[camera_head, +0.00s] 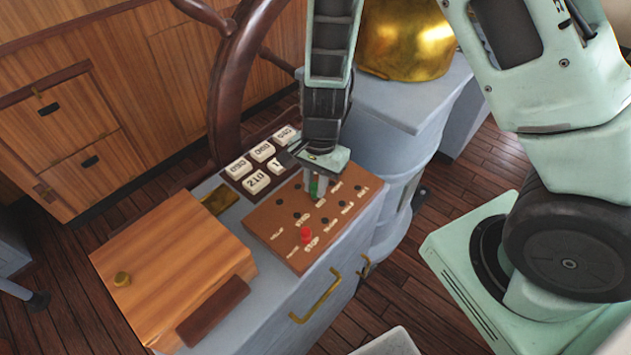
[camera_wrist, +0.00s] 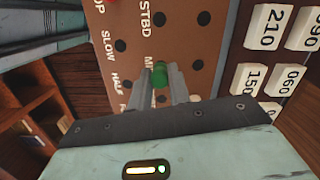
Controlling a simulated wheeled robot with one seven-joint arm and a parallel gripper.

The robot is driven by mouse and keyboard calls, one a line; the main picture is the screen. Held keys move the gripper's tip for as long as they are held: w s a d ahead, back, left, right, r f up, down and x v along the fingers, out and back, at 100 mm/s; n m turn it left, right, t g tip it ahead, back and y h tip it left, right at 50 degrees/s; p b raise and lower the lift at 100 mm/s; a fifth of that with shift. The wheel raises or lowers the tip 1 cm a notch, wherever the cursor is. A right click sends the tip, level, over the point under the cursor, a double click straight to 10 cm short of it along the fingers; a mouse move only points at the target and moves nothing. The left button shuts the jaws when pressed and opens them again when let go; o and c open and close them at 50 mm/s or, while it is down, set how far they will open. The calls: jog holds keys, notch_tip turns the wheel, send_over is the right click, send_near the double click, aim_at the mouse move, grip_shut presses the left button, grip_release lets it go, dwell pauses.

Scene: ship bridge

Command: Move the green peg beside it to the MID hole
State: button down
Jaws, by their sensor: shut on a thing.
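The brown peg board (camera_head: 285,232) has dark holes with white labels and lies on the grey cabinet top. My gripper (camera_head: 316,188) points down over the board's back part, its fingers shut on the green peg (camera_head: 314,187). In the wrist view, the green peg (camera_wrist: 160,72) shows between the two fingertips, close to the partly hidden MID label and a dark hole (camera_wrist: 148,61). I cannot tell whether the peg's lower end is in a hole or just above the board. The STBD label is legible in the wrist view.
A red peg (camera_head: 306,235) stands near the STOP label. White number tiles (camera_head: 256,182) sit in a rack behind the board. A wooden box (camera_head: 175,260) with a brass knob stands at left. The ship's wheel (camera_head: 224,80) and a brass dome (camera_head: 405,40) rise behind.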

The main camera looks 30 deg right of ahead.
jog(key=shift+f, duration=0.35)
dwell(0.3)
jog(key=c, duration=1.2)
grip_release()
jog(key=shift+c, duration=0.2)
jog(key=shift+r, duration=0.1)
notch_tip(320, 180, up, 7)
jog(key=p, duration=0.6)
jog(key=shift+p, duration=0.3)
